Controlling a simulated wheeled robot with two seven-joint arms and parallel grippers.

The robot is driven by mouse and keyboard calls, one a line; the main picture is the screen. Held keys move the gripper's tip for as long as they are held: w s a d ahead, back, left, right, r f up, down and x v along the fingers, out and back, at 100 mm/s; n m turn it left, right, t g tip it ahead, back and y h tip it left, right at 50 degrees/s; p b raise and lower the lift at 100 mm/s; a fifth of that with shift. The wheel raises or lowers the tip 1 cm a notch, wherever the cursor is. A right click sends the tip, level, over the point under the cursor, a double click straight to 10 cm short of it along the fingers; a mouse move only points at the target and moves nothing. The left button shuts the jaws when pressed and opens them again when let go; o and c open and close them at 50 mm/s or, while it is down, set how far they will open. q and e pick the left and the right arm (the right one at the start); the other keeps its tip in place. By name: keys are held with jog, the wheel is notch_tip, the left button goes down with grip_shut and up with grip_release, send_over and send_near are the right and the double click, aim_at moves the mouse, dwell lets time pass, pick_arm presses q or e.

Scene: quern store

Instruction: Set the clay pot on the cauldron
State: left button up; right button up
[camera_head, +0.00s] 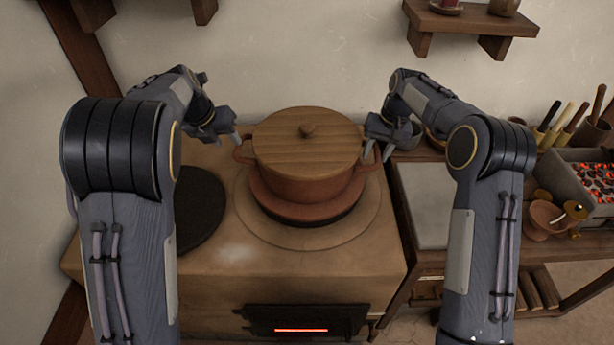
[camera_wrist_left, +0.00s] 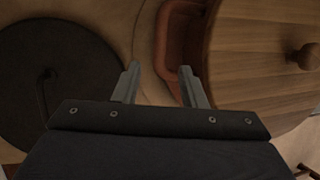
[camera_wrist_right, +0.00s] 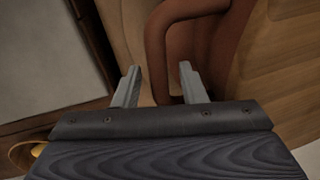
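The clay pot (camera_head: 290,180) is reddish brown, with a side handle at left and right and a round wooden lid (camera_head: 330,146) with a knob. It looks upright over a round dark rim (camera_head: 318,221) on the stove top; whether it rests on this rim I cannot tell. No separate cauldron can be made out. My left gripper (camera_head: 230,140) is open beside the pot's left handle; its fingers (camera_wrist_left: 157,85) are apart with stove top between them. My right gripper (camera_head: 378,152) is open at the right handle, which shows between its fingers in the right wrist view (camera_wrist_right: 157,82).
A dark round plate (camera_head: 200,205) lies on the stove top (camera_head: 235,285) left of the pot. A side table with a grey slab (camera_head: 425,205) stands right, with utensils, a bowl (camera_head: 548,217) and an ember box (camera_head: 560,175). A wall shelf (camera_head: 470,22) hangs above.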

jog(key=shift+r, duration=0.3)
pick_arm(q)
jog(key=v, duration=0.4)
jog(key=shift+s+a+r, duration=0.1)
jog(key=shift+s+r, duration=0.05)
jog(key=shift+r, duration=0.15)
pick_arm(e)
notch_tip(320, 180, up, 11)
jog(key=d, duration=0.2)
jog(key=shift+s+r, duration=0.15)
jog(key=shift+s, duration=0.15)
jog(key=shift+d, duration=0.1)
